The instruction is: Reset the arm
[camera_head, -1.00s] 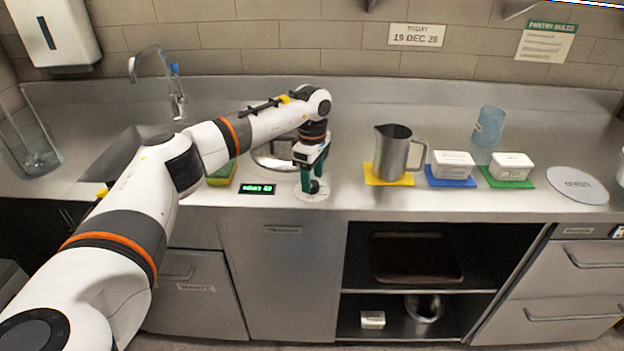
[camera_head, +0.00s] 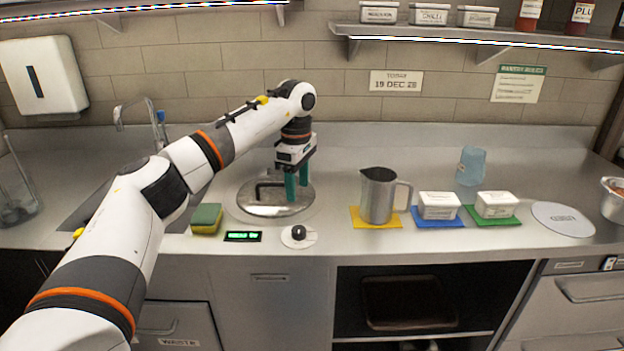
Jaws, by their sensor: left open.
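My left arm (camera_head: 150,205) reaches in from the left across the counter. My left gripper (camera_head: 296,194), with green fingers, points down over the right part of a round metal lid (camera_head: 262,210) with a dark handle. It is open and nothing shows between its fingers. Whether the fingertips touch the lid I cannot tell. A black knob (camera_head: 298,232) on a white round base sits just in front of it, apart from the fingers. My right gripper is not in view.
A green-lit display (camera_head: 242,236) and a sponge (camera_head: 206,219) lie left of the knob. To the right stand a metal jug (camera_head: 378,197), two white tubs (camera_head: 438,206) (camera_head: 496,205), a blue cup (camera_head: 471,166) and a white disc (camera_head: 562,219). A shelf (camera_head: 480,40) hangs above.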

